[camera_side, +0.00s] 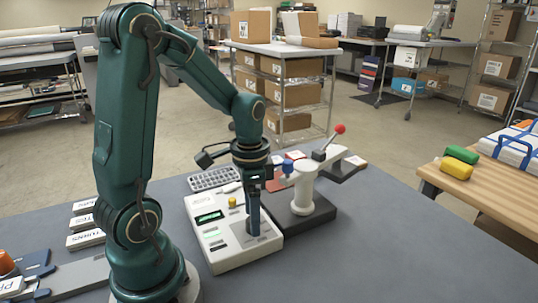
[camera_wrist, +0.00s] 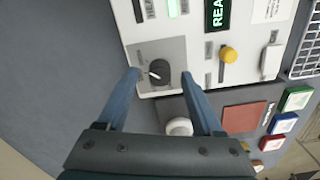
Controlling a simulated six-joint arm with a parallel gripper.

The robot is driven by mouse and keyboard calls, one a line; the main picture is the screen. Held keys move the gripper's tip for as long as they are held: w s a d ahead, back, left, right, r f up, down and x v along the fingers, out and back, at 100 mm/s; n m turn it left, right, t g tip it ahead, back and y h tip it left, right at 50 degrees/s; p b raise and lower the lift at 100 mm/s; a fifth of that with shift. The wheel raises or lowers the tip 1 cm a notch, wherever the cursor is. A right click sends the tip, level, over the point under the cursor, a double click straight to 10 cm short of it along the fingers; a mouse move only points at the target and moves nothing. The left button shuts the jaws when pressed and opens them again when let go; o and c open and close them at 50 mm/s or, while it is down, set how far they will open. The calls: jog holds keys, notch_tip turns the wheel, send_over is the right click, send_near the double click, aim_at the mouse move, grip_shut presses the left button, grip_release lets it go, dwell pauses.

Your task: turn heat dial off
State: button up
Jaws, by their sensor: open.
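The heat dial (camera_wrist: 159,70) is a dark round knob with a white pointer line, set on a grey plate of the white control panel (camera_side: 215,250). In the wrist view my gripper (camera_wrist: 161,75) is open, with one blue finger on each side of the dial. The fingertips appear close to the dial, but I cannot tell whether they touch it. In the side view my gripper (camera_side: 252,228) points straight down at the panel's right part and hides the dial. The pointer line slants toward the upper left in the wrist view.
A white post on a black base (camera_side: 318,212) stands close on the right, with a red-ball lever (camera_side: 339,129) behind. The grey table front is clear.

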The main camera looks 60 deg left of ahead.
jog(key=shift+f, duration=0.65)
grip_shut()
